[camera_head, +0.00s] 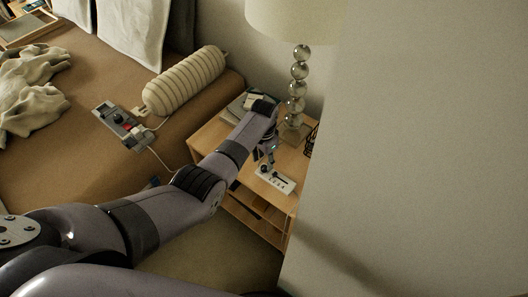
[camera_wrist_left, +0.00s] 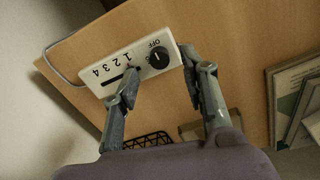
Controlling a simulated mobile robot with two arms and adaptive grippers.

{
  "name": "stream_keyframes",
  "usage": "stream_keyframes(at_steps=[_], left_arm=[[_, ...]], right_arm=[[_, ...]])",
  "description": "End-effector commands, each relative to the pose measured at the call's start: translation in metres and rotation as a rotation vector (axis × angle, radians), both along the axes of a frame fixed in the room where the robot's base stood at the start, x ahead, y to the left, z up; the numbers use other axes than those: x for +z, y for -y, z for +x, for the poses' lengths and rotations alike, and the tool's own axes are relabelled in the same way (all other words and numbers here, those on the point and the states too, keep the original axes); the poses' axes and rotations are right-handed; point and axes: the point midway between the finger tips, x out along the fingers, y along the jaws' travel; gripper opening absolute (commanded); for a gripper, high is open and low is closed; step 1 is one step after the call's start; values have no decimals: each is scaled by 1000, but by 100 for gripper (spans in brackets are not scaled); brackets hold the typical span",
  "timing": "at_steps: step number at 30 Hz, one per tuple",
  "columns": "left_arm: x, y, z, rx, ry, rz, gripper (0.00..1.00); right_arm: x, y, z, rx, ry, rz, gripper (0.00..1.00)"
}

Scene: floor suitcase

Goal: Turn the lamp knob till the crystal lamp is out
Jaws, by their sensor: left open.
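The crystal lamp has a cream shade (camera_head: 295,18) and a stem of stacked clear balls (camera_head: 298,88) on the bedside table. I cannot tell surely whether it is lit. A white control box (camera_head: 278,182) lies on the table, and it also shows in the left wrist view (camera_wrist_left: 95,66). My left gripper (camera_head: 267,158) is open above the box. In the wrist view its fingertips (camera_wrist_left: 167,77) stand either side of the knob, apart from it in the picture.
The wooden bedside table (camera_wrist_left: 70,110) also holds a black wire basket (camera_wrist_left: 148,140) and flat book-like items. A wall (camera_head: 430,140) closes the right side. The bed (camera_head: 90,185) at left carries a ribbed bolster (camera_head: 185,82) and a grey device (camera_head: 122,126) with a cord.

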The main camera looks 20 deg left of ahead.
Motion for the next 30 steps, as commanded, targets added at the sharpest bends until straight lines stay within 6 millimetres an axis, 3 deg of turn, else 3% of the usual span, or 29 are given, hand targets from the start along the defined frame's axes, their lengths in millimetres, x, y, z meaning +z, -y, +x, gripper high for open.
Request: stream_keyframes(at_steps=[6,12,30], left_arm=[[28,0,1,0,4,0,40],[41,0,0,0,1,1,40],[41,0,-1,2,0,0,40]], right_arm=[[0,-1,0,0,0,1,30],[0,-1,0,0,0,1,30],[0,-1,0,0,0,1,30]])
